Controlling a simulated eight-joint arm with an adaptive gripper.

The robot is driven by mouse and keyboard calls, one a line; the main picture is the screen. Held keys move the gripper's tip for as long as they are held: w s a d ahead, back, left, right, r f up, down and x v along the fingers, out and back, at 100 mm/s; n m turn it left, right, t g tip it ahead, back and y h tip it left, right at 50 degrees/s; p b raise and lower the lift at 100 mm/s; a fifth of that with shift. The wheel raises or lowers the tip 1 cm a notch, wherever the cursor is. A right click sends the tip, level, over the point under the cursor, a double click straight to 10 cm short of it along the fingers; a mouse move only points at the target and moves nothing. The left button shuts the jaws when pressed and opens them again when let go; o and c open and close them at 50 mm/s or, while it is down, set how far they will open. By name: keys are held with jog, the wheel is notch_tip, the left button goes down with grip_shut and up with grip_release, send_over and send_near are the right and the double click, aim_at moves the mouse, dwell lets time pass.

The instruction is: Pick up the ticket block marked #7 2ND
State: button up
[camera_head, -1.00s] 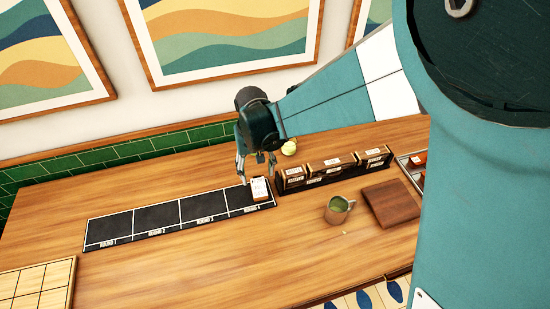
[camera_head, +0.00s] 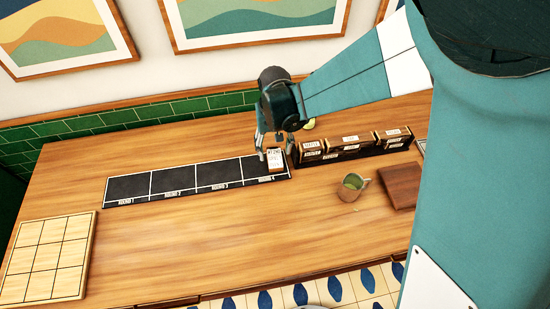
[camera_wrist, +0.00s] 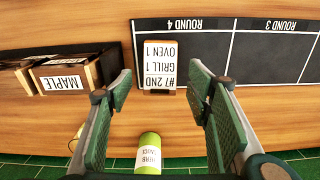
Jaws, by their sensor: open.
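The ticket block (camera_head: 275,159) is a white-faced block on a wooden backing, at the Round 4 end of the black rail mat (camera_head: 129,187). In the wrist view its face (camera_wrist: 156,54) reads, upside down, "#7 2ND, GRILL 1, OVEN 1". My gripper (camera_head: 275,146) is above and just behind the block in the head view. In the wrist view my gripper (camera_wrist: 160,86) is open, its green-padded fingers spread to either side, with the block beyond the gap between the tips. Nothing is held.
Labelled wooden boxes (camera_head: 349,142) stand close right of the block; one reads MAPLE (camera_wrist: 62,82). A green cylinder (camera_wrist: 149,152) stands behind. A mug with green contents (camera_head: 349,187) and a brown board (camera_head: 402,184) lie right. A gridded wooden board (camera_head: 46,260) is left. The front counter is clear.

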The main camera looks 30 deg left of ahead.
aim_at(275, 156)
jog(key=shift+s+d+f, duration=0.1)
jog(key=shift+f, duration=2.05)
jog(key=shift+c, duration=0.2)
jog(key=c, duration=1)
